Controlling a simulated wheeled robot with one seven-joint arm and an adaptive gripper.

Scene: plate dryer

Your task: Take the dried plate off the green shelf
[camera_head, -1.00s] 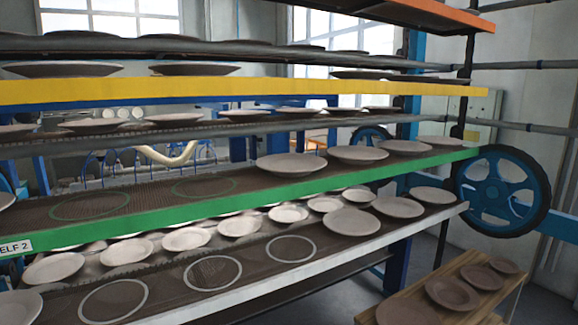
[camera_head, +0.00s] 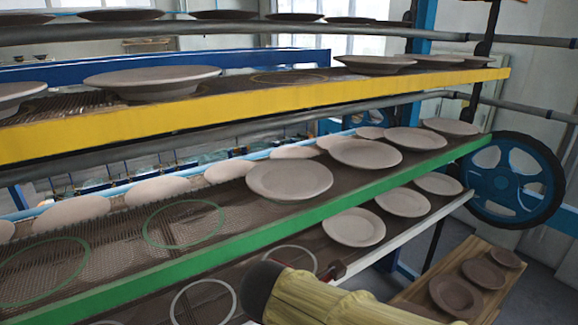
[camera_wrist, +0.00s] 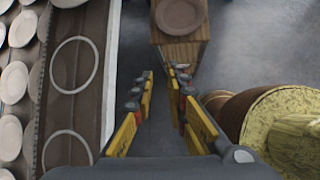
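The green shelf (camera_head: 240,246) slopes across the middle of the head view. A row of pale plates stands on its right part; the nearest plate (camera_head: 290,180) lies flat beside an empty green ring (camera_head: 185,222). More plates (camera_head: 365,153) follow to the right. My gripper (camera_wrist: 160,75) is open and empty in the wrist view, its yellow-padded fingers apart above the floor. The fingers are not clear there.
A yellow shelf (camera_head: 250,103) with plates hangs above the green one. A lower white-edged shelf (camera_head: 362,262) holds plates and white rings. A wooden board (camera_head: 405,298) with several brown plates stands at lower right; it also shows in the wrist view (camera_wrist: 180,52). A blue wheel (camera_head: 513,180) stands at right.

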